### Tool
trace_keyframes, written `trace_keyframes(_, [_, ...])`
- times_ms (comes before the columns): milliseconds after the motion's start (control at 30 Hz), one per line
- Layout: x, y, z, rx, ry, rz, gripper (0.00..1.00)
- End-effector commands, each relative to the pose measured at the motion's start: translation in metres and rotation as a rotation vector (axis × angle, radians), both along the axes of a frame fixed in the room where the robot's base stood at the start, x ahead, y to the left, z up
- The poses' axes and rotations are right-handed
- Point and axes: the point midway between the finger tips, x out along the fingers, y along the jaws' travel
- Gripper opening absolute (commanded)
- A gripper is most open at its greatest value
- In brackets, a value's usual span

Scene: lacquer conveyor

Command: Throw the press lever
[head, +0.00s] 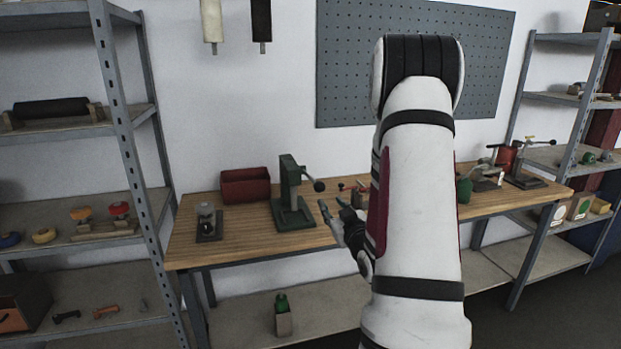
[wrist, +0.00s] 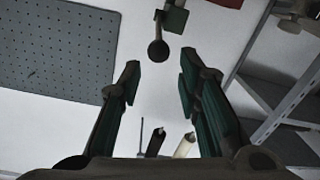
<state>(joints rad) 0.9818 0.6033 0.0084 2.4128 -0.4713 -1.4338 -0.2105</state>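The green press (head: 292,196) stands upright on the wooden workbench (head: 245,243). Its short lever (head: 310,179) points right and ends in a dark ball knob (head: 319,186). My gripper (head: 335,206) is just right of the press and a little below the knob in the head view. In the wrist view, my gripper (wrist: 160,78) is open and empty, its fingers wide apart. The knob (wrist: 158,50) shows beyond the fingertips, roughly centred between them and apart from both. Part of the press (wrist: 174,18) shows at the top edge there. My arm hides part of the bench.
A red bin (head: 245,185) stands behind and left of the press, and a small dark-based device (head: 208,224) sits at the bench's left. More tools (head: 525,165) stand at the right end. Shelving (head: 128,150) flanks the bench; a pegboard (head: 345,65) hangs behind.

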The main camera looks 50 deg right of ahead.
Motion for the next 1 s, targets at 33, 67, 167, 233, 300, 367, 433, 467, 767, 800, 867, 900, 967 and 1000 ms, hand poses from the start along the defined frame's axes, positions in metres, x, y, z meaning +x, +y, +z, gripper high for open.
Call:
trace_keyframes(33, [-0.006, -0.002, 0.004, -0.003, -0.011, -0.003, 0.31])
trace_keyframes(67, [-0.007, -0.003, 0.005, -0.005, -0.016, -0.003, 0.31])
trace_keyframes(167, [-0.004, -0.005, 0.005, -0.008, -0.023, -0.003, 0.31])
trace_keyframes(233, [0.002, -0.008, 0.005, -0.01, -0.024, -0.003, 0.31])
trace_keyframes(300, [0.011, -0.013, 0.005, -0.01, -0.024, -0.003, 0.31])
trace_keyframes(367, [0.02, -0.018, 0.005, -0.01, -0.025, -0.002, 0.31])
trace_keyframes(433, [0.032, -0.025, 0.005, -0.01, -0.025, -0.002, 0.31])
trace_keyframes(467, [0.037, -0.027, 0.005, -0.01, -0.024, -0.003, 0.31])
trace_keyframes(767, [0.086, -0.055, 0.005, -0.009, -0.023, -0.003, 0.31])
trace_keyframes(800, [0.092, -0.058, 0.005, -0.009, -0.023, -0.003, 0.31])
trace_keyframes(867, [0.098, -0.062, 0.005, -0.009, -0.023, -0.003, 0.31])
trace_keyframes(900, [0.102, -0.064, 0.004, -0.008, -0.022, -0.003, 0.31])
trace_keyframes(967, [0.107, -0.067, 0.005, -0.009, -0.023, -0.003, 0.31])
trace_keyframes(1000, [0.109, -0.068, 0.005, -0.008, -0.023, -0.003, 0.31])
